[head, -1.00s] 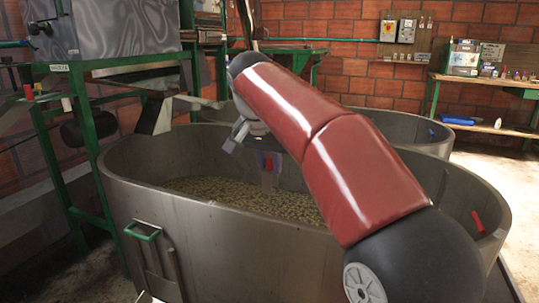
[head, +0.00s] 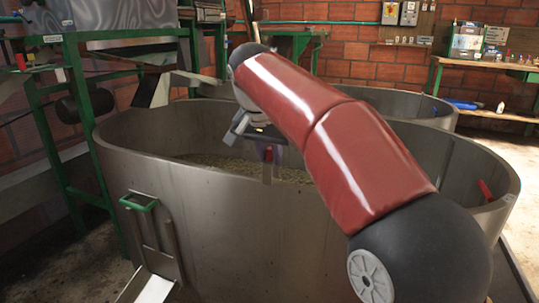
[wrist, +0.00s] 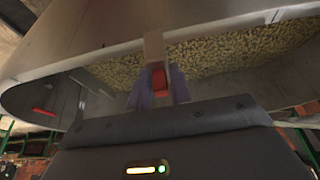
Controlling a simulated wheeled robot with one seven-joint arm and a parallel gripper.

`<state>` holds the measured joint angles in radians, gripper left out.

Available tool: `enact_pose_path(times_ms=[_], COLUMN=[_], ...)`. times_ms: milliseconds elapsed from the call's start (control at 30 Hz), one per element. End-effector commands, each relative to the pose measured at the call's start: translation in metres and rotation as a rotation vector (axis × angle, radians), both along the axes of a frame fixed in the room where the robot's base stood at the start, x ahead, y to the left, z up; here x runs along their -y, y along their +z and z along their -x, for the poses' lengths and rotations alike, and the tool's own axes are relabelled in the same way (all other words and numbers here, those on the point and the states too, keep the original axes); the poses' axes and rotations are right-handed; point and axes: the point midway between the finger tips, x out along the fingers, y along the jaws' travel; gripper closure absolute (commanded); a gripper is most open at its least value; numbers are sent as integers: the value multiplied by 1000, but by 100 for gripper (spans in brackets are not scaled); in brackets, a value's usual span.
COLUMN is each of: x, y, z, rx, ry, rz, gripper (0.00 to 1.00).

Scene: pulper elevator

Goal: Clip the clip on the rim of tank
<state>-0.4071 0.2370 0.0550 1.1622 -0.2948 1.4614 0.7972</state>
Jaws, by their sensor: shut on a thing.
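My gripper (head: 266,150) is at the near side of the big metal tank (head: 225,220), beside its rim. It is shut on the clip, which has a red part (wrist: 159,80) between the purple-grey fingers and a pale flat bar (wrist: 154,50) sticking out. In the head view the clip's pale bar (head: 267,174) hangs down and its lower end overlaps the near rim. In the wrist view the bar crosses the tank's rim line (wrist: 240,22). I cannot tell whether it touches the rim or sits over it. My arm hides part of the tank.
Beans (head: 225,162) fill the tank's bottom. Another red piece (head: 485,190) is on the tank's right inner wall. A green handle (head: 139,204) and chute (head: 156,288) are on the front left. A second tank (head: 400,103) stands behind; a green frame (head: 55,130) stands left.

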Motion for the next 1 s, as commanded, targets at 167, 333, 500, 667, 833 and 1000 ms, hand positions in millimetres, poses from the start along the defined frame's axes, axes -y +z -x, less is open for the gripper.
enact_pose_path(times_ms=[167, 333, 500, 667, 833, 1000], x=[0, 0, 0, 0, 0, 0], y=[-21, -32, -41, -45, -48, -50], z=[0, 0, 0, -1, -1, 0], rx=[-6, -7, -7, -7, -13, -18], ry=[0, 0, 0, 0, -1, -2], rz=[2, 3, 3, 3, 5, 6], gripper=[100, 100, 100, 100, 100, 78])
